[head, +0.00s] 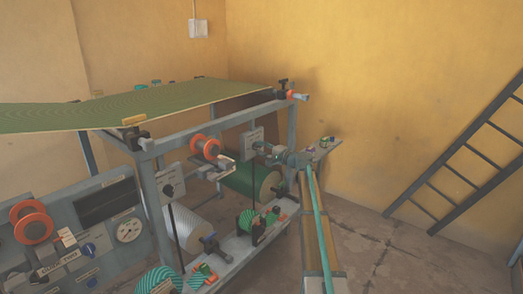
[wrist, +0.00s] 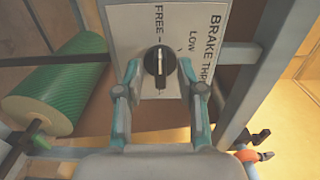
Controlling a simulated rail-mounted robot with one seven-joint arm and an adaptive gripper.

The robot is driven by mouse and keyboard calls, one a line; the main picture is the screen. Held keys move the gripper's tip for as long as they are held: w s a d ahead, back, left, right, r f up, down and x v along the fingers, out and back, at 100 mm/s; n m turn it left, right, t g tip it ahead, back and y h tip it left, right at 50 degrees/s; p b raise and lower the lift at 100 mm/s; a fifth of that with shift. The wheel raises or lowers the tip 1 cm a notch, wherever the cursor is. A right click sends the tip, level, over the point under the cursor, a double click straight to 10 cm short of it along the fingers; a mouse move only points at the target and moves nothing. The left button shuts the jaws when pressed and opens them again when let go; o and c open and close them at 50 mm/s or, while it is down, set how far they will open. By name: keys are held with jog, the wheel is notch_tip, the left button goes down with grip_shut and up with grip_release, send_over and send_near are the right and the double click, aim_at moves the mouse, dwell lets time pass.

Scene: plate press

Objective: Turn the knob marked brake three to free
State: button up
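The brake three knob (wrist: 158,62) is round and black with a white stripe. It sits on a white plate (wrist: 138,25) lettered "BRAKE THR…", the rest being hidden. The word FREE and its dash are above the knob in the wrist view; LOW is at upper right. The stripe runs up and down, roughly in line with the FREE dash; a black bar extends downward. My gripper (wrist: 158,70) is open, one finger on each side of the knob, with visible gaps. Depth is unclear. In the head view, my gripper (head: 274,155) is close to the plate (head: 251,137).
A green roller (wrist: 58,90) lies left of the plate. Grey frame posts (wrist: 255,75) stand at right, with an orange-collared fitting (wrist: 248,155) below. Another knob panel (head: 170,182) and an orange handwheel (head: 205,147) are left in the head view. A ladder (head: 460,155) leans at right.

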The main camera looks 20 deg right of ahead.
jog(key=v, duration=1.1)
jog(key=shift+s+d, duration=0.2)
jog(key=shift+s, duration=0.1)
